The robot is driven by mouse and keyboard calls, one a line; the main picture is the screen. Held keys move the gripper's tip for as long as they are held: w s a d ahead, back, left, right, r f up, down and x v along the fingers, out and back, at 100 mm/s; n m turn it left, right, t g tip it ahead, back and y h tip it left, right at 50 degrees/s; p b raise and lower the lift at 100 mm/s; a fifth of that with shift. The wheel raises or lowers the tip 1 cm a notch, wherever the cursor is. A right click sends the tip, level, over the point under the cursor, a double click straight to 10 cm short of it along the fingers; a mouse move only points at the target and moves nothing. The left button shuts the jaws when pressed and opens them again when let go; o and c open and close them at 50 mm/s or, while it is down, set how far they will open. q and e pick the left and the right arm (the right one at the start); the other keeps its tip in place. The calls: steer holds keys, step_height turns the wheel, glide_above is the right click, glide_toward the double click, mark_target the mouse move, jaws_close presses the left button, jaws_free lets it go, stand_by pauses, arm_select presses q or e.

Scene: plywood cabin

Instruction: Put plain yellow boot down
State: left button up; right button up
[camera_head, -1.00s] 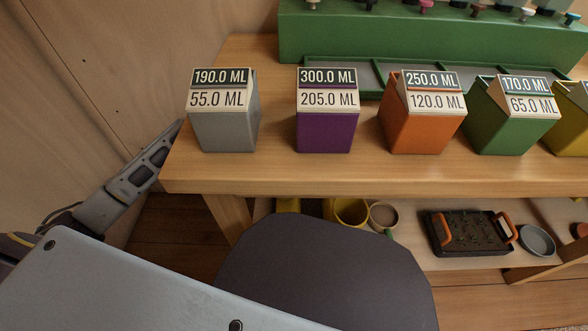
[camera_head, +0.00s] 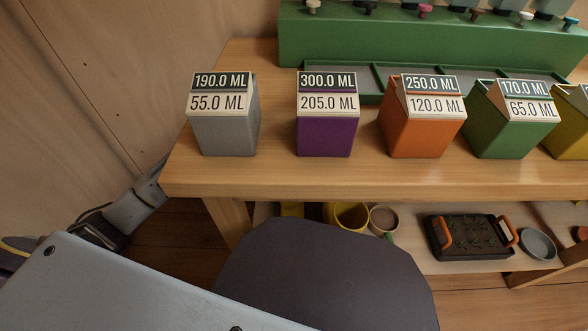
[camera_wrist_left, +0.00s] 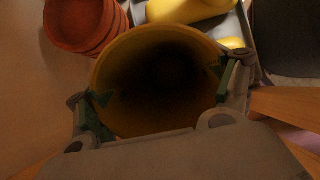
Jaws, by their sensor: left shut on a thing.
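The plain yellow boot (camera_wrist_left: 118,62) fills the middle of the left wrist view, its round dark opening facing the camera. My left gripper (camera_wrist_left: 160,85) is shut on it, with one finger on each side of the rim. The boot's lower part and whatever is under it are hidden, so I cannot tell whether it touches a surface. In the head view my left arm is at the left, beside the table's left end. The left fingers and the boot are out of sight there. My right gripper is in neither view.
Stacked orange-red pots (camera_wrist_left: 85,25) and another yellow object (camera_wrist_left: 185,9) lie close beside the boot. Several labelled boxes, including a grey one (camera_head: 224,130), stand on the wooden table (camera_head: 300,178). A lower shelf holds a yellow cup (camera_head: 350,216) and a black tray (camera_head: 470,236).

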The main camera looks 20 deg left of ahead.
arm_select(q)
steer(key=shift+d+r, duration=0.1)
steer(key=shift+d, duration=0.05)
steer(key=shift+w+d+r+g+y+p, duration=0.1)
steer(key=shift+w+d+r+y+p, duration=0.1)
steer(key=shift+d+y+p, duration=0.25)
steer(key=shift+w+d+r+g+y+p, duration=0.1)
steer(key=shift+w+d+y+p, duration=0.1)
steer(key=shift+d+p, duration=0.45)
steer(key=shift+w+d+r+g+y+p, duration=0.1)
steer(key=shift+w+d+y+p, duration=0.1)
steer(key=shift+d+y+p, duration=0.35)
steer(key=shift+d+f+b, duration=0.1)
steer(key=shift+f+b, duration=0.75)
steer(key=shift+f, duration=0.1)
steer(key=o, duration=2)
steer(key=shift+f, duration=0.1)
steer(key=shift+r, duration=0.2)
